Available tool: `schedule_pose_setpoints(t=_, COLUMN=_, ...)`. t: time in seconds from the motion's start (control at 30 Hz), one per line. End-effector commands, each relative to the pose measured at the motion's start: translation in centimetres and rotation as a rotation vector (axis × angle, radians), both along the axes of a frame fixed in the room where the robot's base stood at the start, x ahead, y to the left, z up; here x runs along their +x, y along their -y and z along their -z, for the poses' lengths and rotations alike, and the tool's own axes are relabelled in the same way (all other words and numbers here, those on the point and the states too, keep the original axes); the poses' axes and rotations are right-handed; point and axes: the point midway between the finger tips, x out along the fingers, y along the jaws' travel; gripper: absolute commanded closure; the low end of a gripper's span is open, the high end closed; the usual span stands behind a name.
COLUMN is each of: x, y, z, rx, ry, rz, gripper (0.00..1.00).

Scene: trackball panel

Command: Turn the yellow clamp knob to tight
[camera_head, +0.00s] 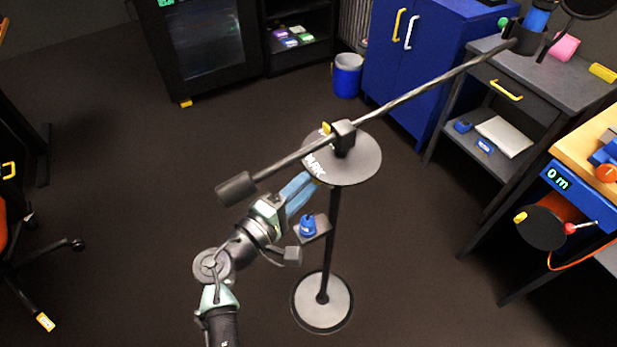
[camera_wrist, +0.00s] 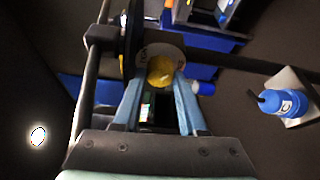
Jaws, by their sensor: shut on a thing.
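The yellow clamp knob (camera_wrist: 161,69) shows in the wrist view, in front of a pale round plate with dark lettering. My gripper (camera_wrist: 162,78) has its two blue fingers on either side of the knob and is shut on it. In the head view my gripper (camera_head: 311,181) reaches up from below to the near-left edge of the boom stand's round dark disc (camera_head: 352,166). The knob's grip point is mostly hidden there by the disc and fingers. The plate's lettering is too blurred to read fully in the wrist view.
The stand's boom (camera_head: 430,84) slants from a dark counterweight (camera_head: 236,188) to the upper right. A small tray on the post holds a blue object (camera_head: 308,226). The round base (camera_head: 322,302) is on the floor.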

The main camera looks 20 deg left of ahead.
Motion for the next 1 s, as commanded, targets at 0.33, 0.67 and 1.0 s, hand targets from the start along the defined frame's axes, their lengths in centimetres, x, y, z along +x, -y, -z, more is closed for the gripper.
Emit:
schedule_pose_setpoints(t=0.33, x=0.0, y=0.1, z=0.1, rx=0.0, ry=-0.002, rz=0.002, gripper=0.52)
schedule_pose_setpoints(t=0.67, x=-0.1, y=0.0, z=0.0, rx=0.0, ry=0.0, rz=0.001, gripper=0.46)
schedule_pose_setpoints(t=1.0, x=-5.0, y=-1.5, z=0.1, rx=0.0, ry=-0.002, rz=-0.005, gripper=0.46)
